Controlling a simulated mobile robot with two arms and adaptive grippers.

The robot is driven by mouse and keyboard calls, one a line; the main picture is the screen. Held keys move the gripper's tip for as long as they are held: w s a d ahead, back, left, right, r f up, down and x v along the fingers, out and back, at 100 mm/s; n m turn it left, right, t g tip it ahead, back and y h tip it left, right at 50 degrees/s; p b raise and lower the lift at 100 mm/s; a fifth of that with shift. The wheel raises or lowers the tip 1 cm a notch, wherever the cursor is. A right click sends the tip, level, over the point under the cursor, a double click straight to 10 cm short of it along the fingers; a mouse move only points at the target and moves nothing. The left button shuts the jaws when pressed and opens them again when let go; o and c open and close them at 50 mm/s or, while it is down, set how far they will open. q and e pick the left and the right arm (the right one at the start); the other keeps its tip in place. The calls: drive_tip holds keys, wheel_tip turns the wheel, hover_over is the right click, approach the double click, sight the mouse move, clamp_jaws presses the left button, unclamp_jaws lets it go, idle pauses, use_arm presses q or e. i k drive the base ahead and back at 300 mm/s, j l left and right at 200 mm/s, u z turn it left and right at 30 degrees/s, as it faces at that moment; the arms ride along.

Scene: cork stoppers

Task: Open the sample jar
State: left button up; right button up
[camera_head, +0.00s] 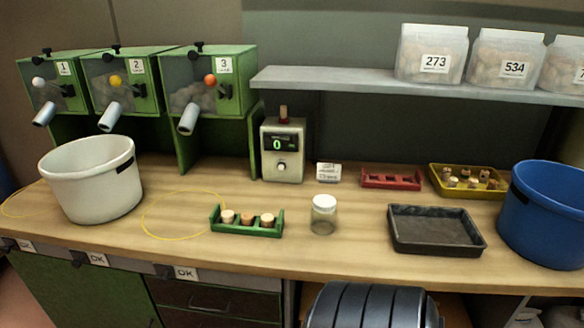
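The sample jar (323,219) is a small clear glass jar standing upright on the wooden bench, near the middle. A whitish lid (324,201) sits on its top, so the jar looks closed. Its contents are hard to make out. Neither of my grippers shows in the head view, and nothing touches the jar.
A green rack (247,232) with three corks stands left of the jar. Behind are a red rack (391,185), a yellow tray (466,193) and a counter device (282,165). Bench around the jar is clear.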

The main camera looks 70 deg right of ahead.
sight(321, 224)
drive_tip(key=z, duration=1.8)
